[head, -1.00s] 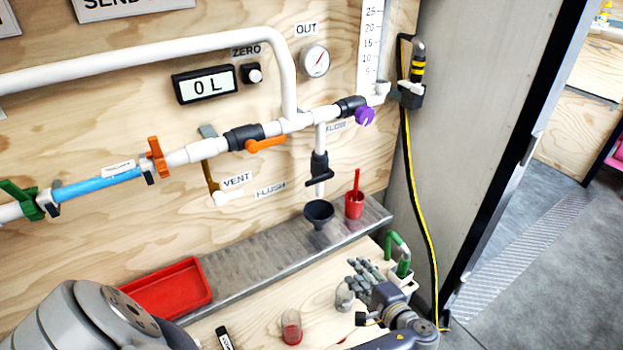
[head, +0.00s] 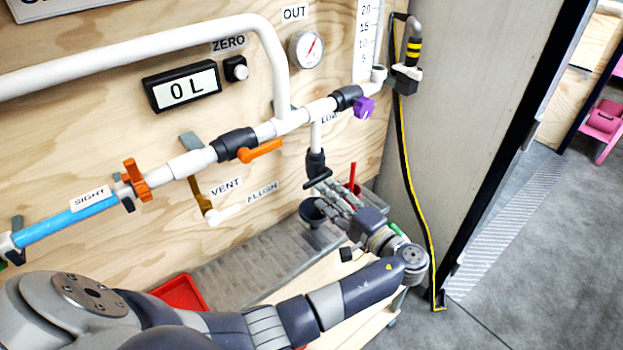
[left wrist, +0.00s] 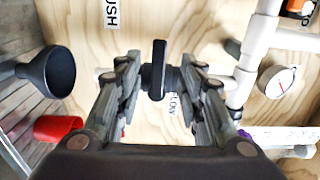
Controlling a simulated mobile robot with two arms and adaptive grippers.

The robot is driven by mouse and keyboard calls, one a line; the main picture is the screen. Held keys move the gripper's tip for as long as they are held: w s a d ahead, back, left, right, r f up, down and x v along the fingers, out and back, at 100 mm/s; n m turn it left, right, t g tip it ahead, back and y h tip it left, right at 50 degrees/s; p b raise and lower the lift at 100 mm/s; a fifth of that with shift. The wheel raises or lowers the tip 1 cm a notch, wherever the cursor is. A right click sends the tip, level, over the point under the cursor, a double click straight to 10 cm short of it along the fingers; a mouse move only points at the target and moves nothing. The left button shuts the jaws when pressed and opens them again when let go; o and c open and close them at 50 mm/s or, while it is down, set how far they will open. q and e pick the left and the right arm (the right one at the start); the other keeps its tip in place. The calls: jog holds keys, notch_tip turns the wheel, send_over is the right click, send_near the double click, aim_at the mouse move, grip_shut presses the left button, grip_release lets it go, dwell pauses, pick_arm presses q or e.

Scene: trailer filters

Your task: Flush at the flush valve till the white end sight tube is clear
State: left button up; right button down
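The flush valve (head: 316,163) hangs under the white pipe, with a black handle (head: 317,179). The handle also shows in the left wrist view (left wrist: 158,70), between the fingers. My left gripper (head: 328,196) is open at the valve; a gap shows on each side of the handle. The sight tube (head: 80,213), labelled SIGHT, looks blue at the left; its far left end is partly behind a fitting. A black funnel (head: 311,211) is below the valve, partly hidden by the fingers. It shows at the left of the left wrist view (left wrist: 47,71). My right gripper is not in view.
An orange valve handle (head: 260,151), an orange clamp (head: 136,180) and a purple knob (head: 364,107) are on the pipe. A red cup (left wrist: 57,128) stands beside the funnel. A red tray (head: 181,293) is partly behind my arm. The display (head: 182,87) reads 0 L.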

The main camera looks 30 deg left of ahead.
aim_at(313, 184)
pick_arm(q)
jog(key=p+x, duration=0.1)
jog(key=x, duration=0.4)
jog(key=shift+a, duration=0.15)
jog(key=shift+w+a, duration=0.25)
jog(key=shift+a, duration=0.4)
jog(key=shift+f, duration=0.1)
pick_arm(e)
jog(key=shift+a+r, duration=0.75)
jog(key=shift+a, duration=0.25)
pick_arm(q)
jog(key=shift+c, duration=0.6)
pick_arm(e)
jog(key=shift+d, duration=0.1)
pick_arm(q)
grip_shut()
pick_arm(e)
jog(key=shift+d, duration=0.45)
